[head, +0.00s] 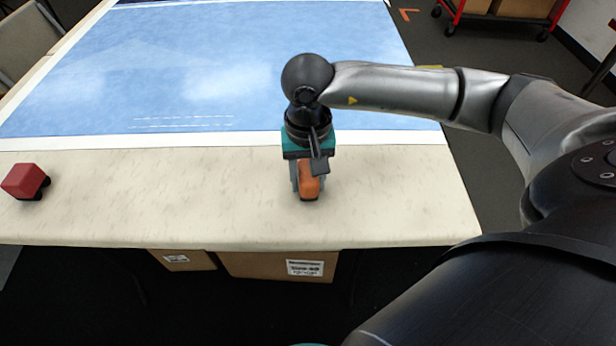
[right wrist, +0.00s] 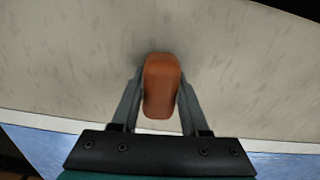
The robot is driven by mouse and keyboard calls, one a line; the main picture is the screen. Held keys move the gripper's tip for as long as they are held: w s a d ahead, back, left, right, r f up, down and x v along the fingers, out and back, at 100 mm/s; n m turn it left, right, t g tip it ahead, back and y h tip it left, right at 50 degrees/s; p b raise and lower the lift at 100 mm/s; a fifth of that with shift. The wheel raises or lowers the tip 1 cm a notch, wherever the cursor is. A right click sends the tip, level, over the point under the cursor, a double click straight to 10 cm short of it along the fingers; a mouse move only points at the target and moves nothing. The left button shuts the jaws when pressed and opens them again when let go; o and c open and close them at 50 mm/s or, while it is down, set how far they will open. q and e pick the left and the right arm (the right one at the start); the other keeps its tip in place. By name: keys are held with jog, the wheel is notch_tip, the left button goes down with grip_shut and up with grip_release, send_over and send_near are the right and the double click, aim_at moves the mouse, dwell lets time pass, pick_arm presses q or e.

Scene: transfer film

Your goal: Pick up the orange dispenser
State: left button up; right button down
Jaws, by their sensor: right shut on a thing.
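The orange dispenser (head: 309,182) stands on the bare front strip of the table (head: 400,200). My right gripper (head: 308,190) points down over it and is shut on it, one finger on each side. In the right wrist view the orange dispenser (right wrist: 162,85) sits between the two fingers of the right gripper (right wrist: 161,105), which touch its sides. Its lower part is hard to make out, and I cannot tell whether it is clear of the table. My left gripper is not in view.
A red block-like thing (head: 25,181) with dark parts is at the table's left. A blue printed sheet (head: 200,70) covers the back of the table. Cardboard boxes (head: 277,265) are under the front edge. A red cart (head: 500,18) stands behind at right.

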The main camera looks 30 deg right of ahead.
jog(key=shift+r, duration=0.45)
notch_tip(320, 180, up, 13)
jog(key=p, duration=0.4)
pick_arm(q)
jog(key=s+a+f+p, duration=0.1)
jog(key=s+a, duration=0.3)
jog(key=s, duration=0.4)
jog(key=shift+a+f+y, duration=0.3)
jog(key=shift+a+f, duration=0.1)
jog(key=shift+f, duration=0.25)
pick_arm(e)
notch_tip(320, 180, up, 6)
send_over(308, 170)
jog(key=shift+r, duration=0.1)
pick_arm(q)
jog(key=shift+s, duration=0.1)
